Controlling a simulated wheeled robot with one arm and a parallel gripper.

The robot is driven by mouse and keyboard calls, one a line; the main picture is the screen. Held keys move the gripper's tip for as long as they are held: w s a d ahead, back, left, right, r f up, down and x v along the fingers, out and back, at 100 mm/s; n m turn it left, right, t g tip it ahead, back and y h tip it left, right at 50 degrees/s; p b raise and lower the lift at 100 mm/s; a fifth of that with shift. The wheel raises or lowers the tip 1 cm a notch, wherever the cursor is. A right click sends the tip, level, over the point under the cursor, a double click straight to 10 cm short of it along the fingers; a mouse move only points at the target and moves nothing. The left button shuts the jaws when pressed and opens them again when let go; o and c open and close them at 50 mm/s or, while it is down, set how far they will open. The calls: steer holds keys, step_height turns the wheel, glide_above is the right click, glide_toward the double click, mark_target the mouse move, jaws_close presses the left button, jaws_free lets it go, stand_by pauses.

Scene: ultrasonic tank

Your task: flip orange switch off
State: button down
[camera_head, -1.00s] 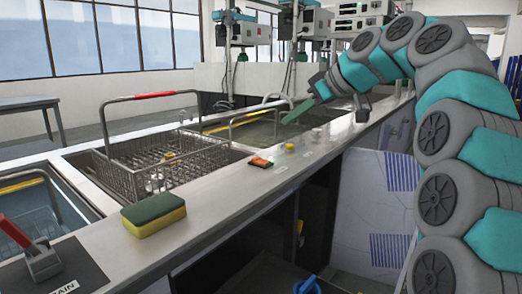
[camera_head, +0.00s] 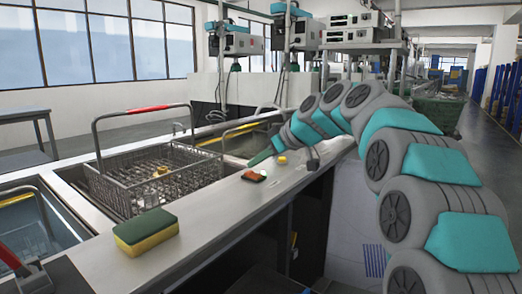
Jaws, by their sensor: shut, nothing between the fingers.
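The orange switch (camera_head: 252,176) is a small rocker on the steel counter's front ledge, to the right of the wire basket. A small pale green spot shows at its right end. My gripper (camera_head: 262,157) reaches in from the right, low over the ledge. Its narrow green fingers are shut and empty, with the tips just behind and above the switch. I cannot tell whether they touch it. The switch's exact tilt is too small to read.
A yellow knob (camera_head: 282,160) sits on the ledge close to my gripper. A wire basket (camera_head: 160,178) with a raised red-gripped handle stands at the tank left of the switch. A green and yellow sponge (camera_head: 146,232) lies nearer on the ledge. A red lever (camera_head: 10,258) is at far left.

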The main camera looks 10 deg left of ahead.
steer(key=shift+f, duration=0.55)
steer(key=shift+w+a+f+b, duration=0.2)
steer(key=shift+f+b, duration=0.45)
steer(key=shift+b, duration=0.3)
steer(key=shift+s+r+p, duration=0.1)
steer(key=shift+r+p, duration=0.2)
steer(key=shift+r, duration=0.05)
steer(key=shift+a, duration=0.1)
steer(key=shift+w+a+r, duration=0.2)
steer(key=shift+w+a, duration=0.2)
steer(key=shift+a, duration=0.15)
steer(key=shift+r, duration=0.1)
